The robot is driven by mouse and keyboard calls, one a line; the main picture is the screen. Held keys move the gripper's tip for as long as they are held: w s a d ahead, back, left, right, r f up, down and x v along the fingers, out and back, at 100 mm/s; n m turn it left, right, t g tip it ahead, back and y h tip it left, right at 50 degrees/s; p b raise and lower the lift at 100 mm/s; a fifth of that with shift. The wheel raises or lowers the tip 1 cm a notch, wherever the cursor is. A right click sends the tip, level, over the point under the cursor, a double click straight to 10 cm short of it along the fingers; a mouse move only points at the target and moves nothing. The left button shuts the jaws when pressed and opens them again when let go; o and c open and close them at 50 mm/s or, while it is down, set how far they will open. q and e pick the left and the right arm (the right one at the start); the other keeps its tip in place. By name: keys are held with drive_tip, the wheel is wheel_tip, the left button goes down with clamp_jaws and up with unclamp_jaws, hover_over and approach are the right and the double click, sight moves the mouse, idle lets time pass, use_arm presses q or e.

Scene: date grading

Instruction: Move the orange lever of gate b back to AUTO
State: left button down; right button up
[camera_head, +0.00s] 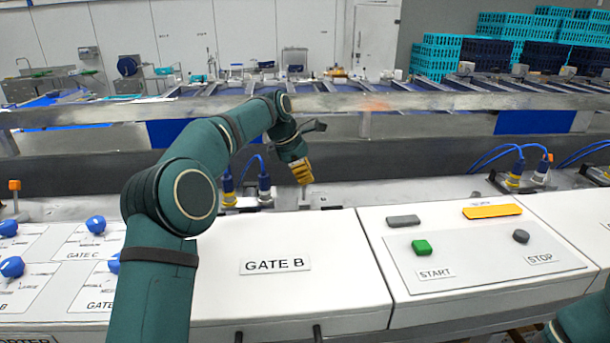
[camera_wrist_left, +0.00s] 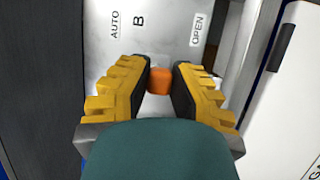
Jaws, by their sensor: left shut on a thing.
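The orange lever of gate b shows as an orange knob (camera_wrist_left: 159,80) in the left wrist view, between the yellow fingers of my left gripper (camera_wrist_left: 160,82). The gripper is shut on it. The plate (camera_wrist_left: 150,45) beyond reads AUTO on the left, B in the middle and OPEN on the right. The knob appears between the two words; its stem and pivot are hidden. In the head view my left gripper (camera_head: 303,174) points down behind the white GATE B panel (camera_head: 310,235), and the lever knob is hidden there. My right gripper is out of view.
Another orange lever (camera_head: 14,186) stands at the far left. Blue knobs (camera_head: 95,224) sit on the left panel. A green START button (camera_head: 421,247) and a grey STOP button (camera_head: 521,237) are on the right panel. A metal rail (camera_head: 430,104) runs behind my left arm.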

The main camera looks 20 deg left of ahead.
use_arm(q)
drive_tip(key=shift+w+a+f+g, duration=0.15)
drive_tip(key=shift+w+g, duration=0.25)
drive_tip(key=shift+g, duration=0.1)
drive_tip(key=c, duration=0.8)
unclamp_jaws()
drive_tip(key=shift+h, duration=0.3)
drive_tip(key=s+a+r, duration=0.1)
drive_tip(key=a, duration=0.3)
drive_tip(key=s+a+r, duration=0.2)
drive_tip(key=a, duration=0.2)
drive_tip(key=s+a+r, duration=0.1)
drive_tip(key=s+a, duration=0.1)
drive_tip(key=a, duration=0.3)
drive_tip(key=shift+s+r, duration=0.15)
drive_tip(key=shift+r, duration=0.2)
